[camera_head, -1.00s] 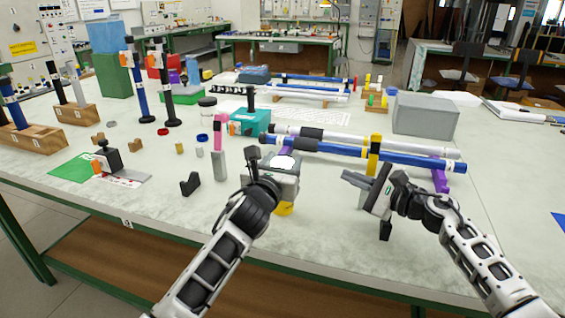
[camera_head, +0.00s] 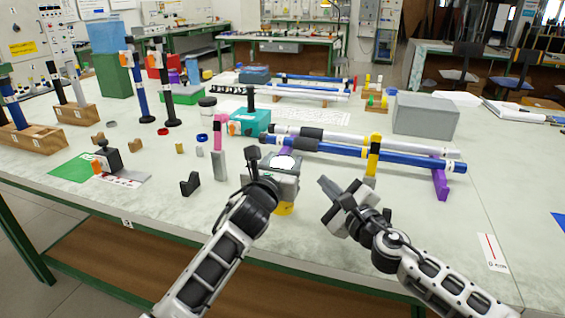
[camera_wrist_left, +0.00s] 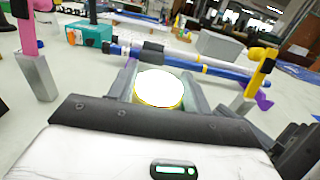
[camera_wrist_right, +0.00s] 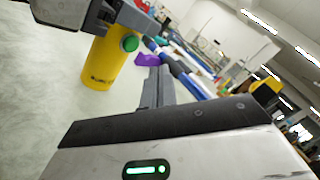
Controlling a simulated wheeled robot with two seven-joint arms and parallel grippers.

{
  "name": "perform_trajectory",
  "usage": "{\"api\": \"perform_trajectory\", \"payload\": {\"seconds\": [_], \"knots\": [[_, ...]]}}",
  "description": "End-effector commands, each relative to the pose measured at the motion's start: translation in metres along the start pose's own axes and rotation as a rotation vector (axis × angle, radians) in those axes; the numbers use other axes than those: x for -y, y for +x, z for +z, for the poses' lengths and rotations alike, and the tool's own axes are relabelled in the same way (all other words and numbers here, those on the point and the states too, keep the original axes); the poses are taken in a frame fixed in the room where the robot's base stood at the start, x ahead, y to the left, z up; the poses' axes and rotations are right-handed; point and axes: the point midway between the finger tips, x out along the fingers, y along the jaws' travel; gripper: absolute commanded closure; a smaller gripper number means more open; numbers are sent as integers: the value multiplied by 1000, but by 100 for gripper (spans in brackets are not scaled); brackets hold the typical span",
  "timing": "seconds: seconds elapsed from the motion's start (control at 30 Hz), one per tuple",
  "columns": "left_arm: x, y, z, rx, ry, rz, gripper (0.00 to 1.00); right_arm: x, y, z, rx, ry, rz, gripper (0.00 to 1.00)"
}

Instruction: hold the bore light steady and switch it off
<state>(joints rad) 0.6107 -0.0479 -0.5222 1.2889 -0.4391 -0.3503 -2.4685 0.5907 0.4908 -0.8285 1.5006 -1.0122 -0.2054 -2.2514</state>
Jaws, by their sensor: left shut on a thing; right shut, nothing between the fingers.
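The bore light is a yellow cylinder (camera_head: 284,210) with a glowing white top, upright at the near side of the table. Its lit face (camera_wrist_left: 160,89) shows between the fingers of my left gripper (camera_head: 284,168), which is shut on it. The right wrist view shows its yellow side (camera_wrist_right: 104,62) and a round green button (camera_wrist_right: 130,43). My right gripper (camera_head: 324,184) is shut and empty, to the right of the light and apart from it. Its closed fingers (camera_wrist_right: 158,86) point forward, with the button up and left of them in that view.
Behind the light, blue and white rods (camera_head: 400,158) lie across supports, one with a yellow post (camera_head: 373,150). A pink-topped grey post (camera_head: 219,165) and a small black V-block (camera_head: 190,184) stand to the left.

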Motion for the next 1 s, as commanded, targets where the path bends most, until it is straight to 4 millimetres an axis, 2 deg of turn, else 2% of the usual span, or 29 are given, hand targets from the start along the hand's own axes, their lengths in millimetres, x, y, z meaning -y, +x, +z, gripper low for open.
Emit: {"api": "perform_trajectory", "payload": {"seconds": [0.1, 0.3, 1.0], "knots": [[0, 0, -2, -3, 0, 1, 77, -8, 11, 8, 1, 0, 0, 100], [0, 0, -2, -3, 0, 1, 77, -15, 21, 16, 1, -1, 1, 100], [0, 0, -2, -3, 0, 1, 77, -17, 23, 17, 0, -1, 1, 100]]}}
